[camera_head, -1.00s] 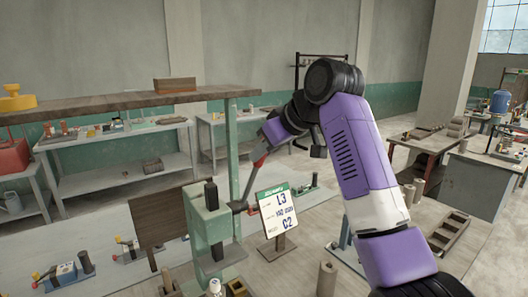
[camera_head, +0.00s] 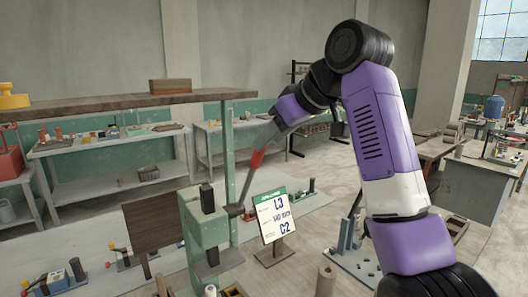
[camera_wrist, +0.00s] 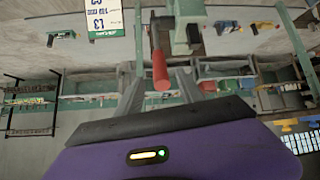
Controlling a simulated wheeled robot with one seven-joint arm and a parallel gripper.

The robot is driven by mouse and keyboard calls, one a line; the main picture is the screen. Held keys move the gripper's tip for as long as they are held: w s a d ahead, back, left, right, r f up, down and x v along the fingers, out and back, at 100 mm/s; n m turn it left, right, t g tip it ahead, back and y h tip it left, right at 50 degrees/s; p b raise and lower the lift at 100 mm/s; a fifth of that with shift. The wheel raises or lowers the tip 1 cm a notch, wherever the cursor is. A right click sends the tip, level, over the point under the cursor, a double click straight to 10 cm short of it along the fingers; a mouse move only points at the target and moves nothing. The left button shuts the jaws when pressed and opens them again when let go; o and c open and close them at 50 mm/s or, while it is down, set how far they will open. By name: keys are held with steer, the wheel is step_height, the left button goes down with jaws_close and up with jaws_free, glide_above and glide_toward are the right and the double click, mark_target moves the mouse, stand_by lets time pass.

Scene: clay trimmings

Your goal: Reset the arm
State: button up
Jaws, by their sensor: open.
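My gripper (camera_wrist: 160,80) shows its two grey fingers apart in the wrist view, with nothing clamped between them. A lever with a red grip (camera_wrist: 159,62) shows between and beyond the fingers; I cannot tell whether they touch it. In the head view my gripper (camera_head: 268,133) points down and left, near the red grip (camera_head: 257,160) of that lever. The lever rises from a green press-like machine (camera_head: 205,228). My purple and white arm bends high on the right, its elbow near the top.
A sign board (camera_head: 273,216) reading L3 and C2 stands beside the machine. A brown panel (camera_head: 152,225) stands to its left. An overhead shelf (camera_head: 130,100) on a green post is close to the machine. Grey tables with small parts line the back wall.

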steer(key=shift+s+d+r, duration=0.35)
steer(key=shift+s+r, duration=0.05)
steer(key=shift+r, duration=0.1)
steer(key=shift+f, duration=0.1)
